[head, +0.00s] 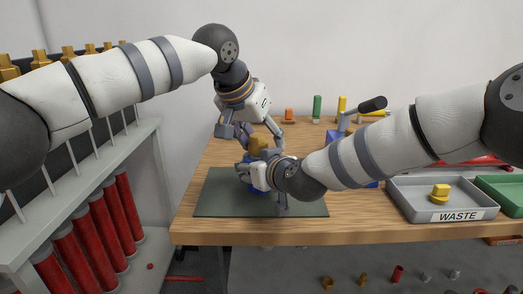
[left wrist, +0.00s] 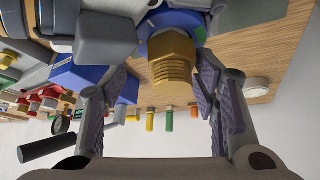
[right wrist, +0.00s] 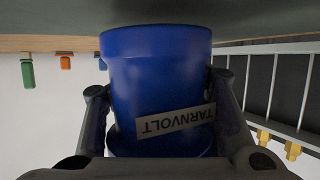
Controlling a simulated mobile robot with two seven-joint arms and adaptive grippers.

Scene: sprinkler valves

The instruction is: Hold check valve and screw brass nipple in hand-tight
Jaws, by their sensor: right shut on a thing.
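The blue check valve (head: 250,188) stands on the dark green mat (head: 215,200), mostly hidden by my right gripper. In the right wrist view the valve (right wrist: 160,85) fills the space between the fingers, with a white "TARNVOLT" label upside down. My right gripper (head: 252,174) is shut on it from the side. The brass nipple (head: 257,144) sits at the valve's top; its hex and threaded end (left wrist: 172,62) show in the left wrist view. My left gripper (head: 258,134) is above, open, its fingers on either side of the nipple with gaps visible. How deep the nipple's thread sits is hidden.
A grey tray (head: 405,205) labelled "WASTE" holds a yellow-brass piece (head: 440,193) at the right, beside a green tray (head: 505,192). Coloured cylinders (head: 317,108) stand at the table's back. A rack with red tubes (head: 95,235) is at the left. The table left of the mat is clear.

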